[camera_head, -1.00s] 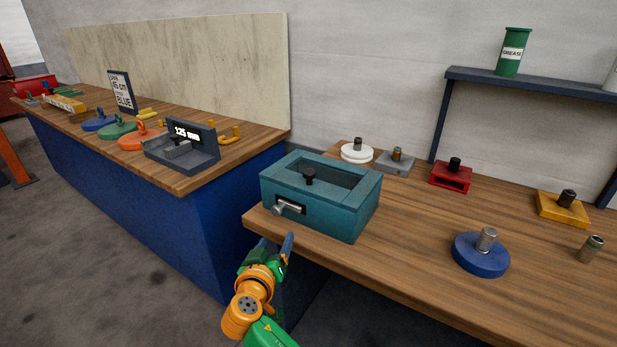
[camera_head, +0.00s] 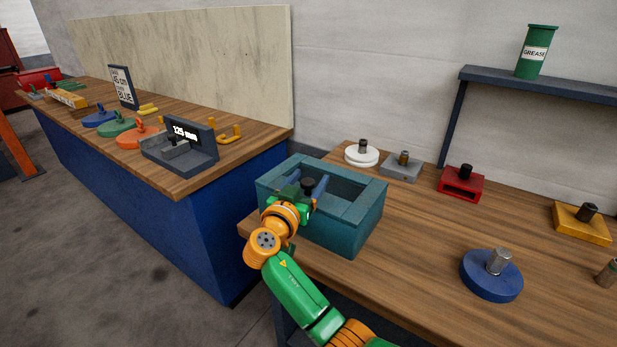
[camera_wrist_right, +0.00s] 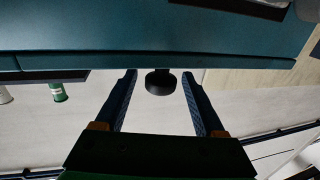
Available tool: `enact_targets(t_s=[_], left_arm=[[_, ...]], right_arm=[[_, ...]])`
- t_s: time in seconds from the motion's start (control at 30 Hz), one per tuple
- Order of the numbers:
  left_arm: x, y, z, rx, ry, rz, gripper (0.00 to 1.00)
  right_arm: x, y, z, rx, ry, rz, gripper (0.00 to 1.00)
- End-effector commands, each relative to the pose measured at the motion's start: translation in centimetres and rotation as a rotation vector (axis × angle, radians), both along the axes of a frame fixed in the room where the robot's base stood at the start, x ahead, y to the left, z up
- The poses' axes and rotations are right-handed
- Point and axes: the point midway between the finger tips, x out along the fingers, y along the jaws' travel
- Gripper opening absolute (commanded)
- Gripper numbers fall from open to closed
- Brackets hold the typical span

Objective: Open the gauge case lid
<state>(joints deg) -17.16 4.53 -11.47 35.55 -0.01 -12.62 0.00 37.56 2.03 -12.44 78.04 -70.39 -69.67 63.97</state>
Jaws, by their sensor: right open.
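The teal gauge case (camera_head: 345,232) stands at the near left corner of the right-hand bench. Its lid (camera_head: 362,193) looks shut and has a dark recessed panel. A black knob (camera_head: 308,186) is near the lid's front edge. My right gripper (camera_head: 307,184) is at the knob, with its two blue fingers apart on either side of it. The right wrist view shows the black knob (camera_wrist_right: 160,82) between the spread fingers; contact cannot be seen. The front latch is hidden behind my right arm. My left gripper is out of view.
On the bench are a white disc (camera_head: 361,156), a grey block (camera_head: 400,168), a red block (camera_head: 461,184), a blue disc (camera_head: 491,276) and a yellow block (camera_head: 581,223). The left bench holds a gauge display (camera_head: 182,155). A shelf (camera_head: 545,85) carries a green grease can.

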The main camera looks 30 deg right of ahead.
Motion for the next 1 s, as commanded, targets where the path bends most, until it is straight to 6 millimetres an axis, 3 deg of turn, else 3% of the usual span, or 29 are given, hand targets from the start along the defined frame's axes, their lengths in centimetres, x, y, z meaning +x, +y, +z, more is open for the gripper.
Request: enact_targets(t_s=[0.17,0.43,1.0], left_arm=[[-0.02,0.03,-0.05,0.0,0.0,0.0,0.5],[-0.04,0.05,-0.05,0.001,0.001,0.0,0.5],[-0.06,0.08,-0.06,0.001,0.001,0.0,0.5]], right_arm=[[0.01,0.0,-0.07,0.001,0.001,0.0,0.71],[0.0,0.03,-0.09,0.001,0.001,0.001,0.0],[0.0,0.04,-0.12,0.001,0.002,0.001,0.0]])
